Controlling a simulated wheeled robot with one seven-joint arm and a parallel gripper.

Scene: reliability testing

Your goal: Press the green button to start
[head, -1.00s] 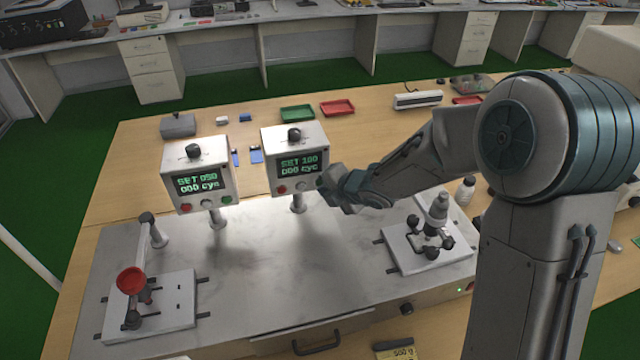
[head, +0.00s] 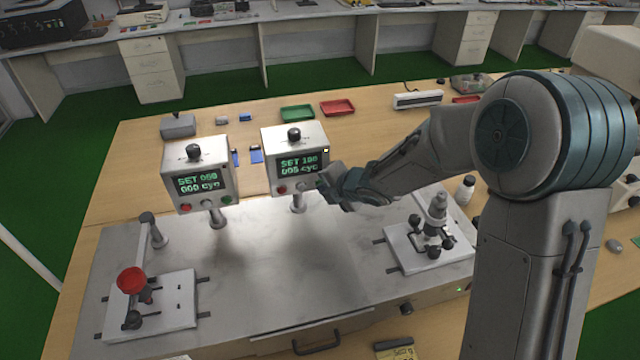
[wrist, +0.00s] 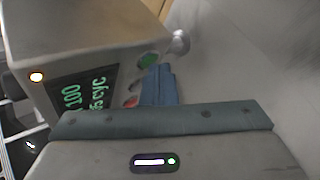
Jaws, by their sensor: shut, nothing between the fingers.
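The right control box (head: 295,143) has a screen reading SET 100 and, below, what looks like 005 cyc. A small lamp (wrist: 36,77) glows on it. In the wrist view its green button (wrist: 148,60) shows beside a red button (wrist: 132,101). My gripper (head: 322,184) is shut and empty at the box's lower right corner, hiding most of the green button in the head view. In the wrist view the fingertips (wrist: 158,72) are very close to the green button; I cannot tell if they touch. The left control box (head: 195,160) reads SET 050, 000 cyc, with its own green button (head: 227,200).
A fixture with a red cup-like knob (head: 131,280) stands at the bench's left. A fixture with dark knobs (head: 435,235) stands at the right, near my arm. A white bottle (head: 465,188) is behind it. The middle of the metal plate (head: 310,260) is clear.

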